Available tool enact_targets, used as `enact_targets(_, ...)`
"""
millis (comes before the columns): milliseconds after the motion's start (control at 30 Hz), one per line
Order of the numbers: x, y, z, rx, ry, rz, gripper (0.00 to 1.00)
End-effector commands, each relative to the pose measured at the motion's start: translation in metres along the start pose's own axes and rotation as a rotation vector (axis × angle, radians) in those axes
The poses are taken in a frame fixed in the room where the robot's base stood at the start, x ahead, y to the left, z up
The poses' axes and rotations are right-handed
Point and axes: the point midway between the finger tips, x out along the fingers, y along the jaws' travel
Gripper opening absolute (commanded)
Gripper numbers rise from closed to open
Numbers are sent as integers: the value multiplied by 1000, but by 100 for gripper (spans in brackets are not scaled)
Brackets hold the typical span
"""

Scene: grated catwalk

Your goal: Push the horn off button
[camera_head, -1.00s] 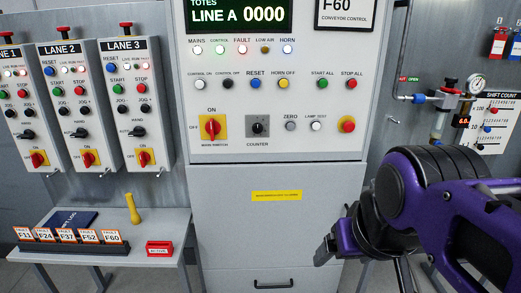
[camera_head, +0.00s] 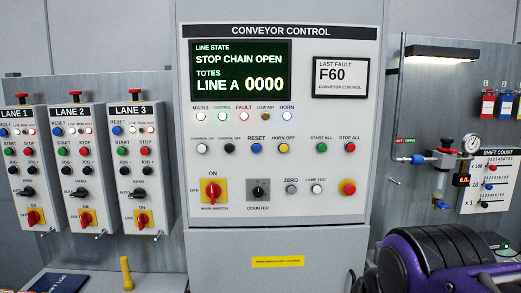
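The horn off button (camera_head: 283,148) is a small yellow round button under its "HORN OFF" label on the grey conveyor control panel (camera_head: 330,185). It sits right of the blue reset button (camera_head: 256,147) and left of the green start all button (camera_head: 322,147). Nothing covers it. My purple and black arm shows at the bottom right, below and right of the button and apart from the panel's buttons. My gripper's fingers are below the picture, so their opening is hidden.
The display (camera_head: 240,70) reads "STOP CHAIN OPEN". The horn lamp (camera_head: 287,116) is lit whitish. A red main switch (camera_head: 213,190) and red button (camera_head: 348,187) sit below the row. Lane boxes stand left; an air regulator (camera_head: 445,160) is right.

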Motion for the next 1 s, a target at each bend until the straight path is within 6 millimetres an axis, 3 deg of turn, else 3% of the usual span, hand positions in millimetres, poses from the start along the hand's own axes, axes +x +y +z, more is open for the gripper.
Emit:
enact_targets(33, 0, 0, 0, 0, 0, 0, 75)
enact_targets(400, 0, 0, 0, 0, 0, 0, 8)
enact_targets(467, 0, 0, 0, 0, 0, 0, 0)
enact_targets(1000, 0, 0, 0, 0, 0, 0, 0)
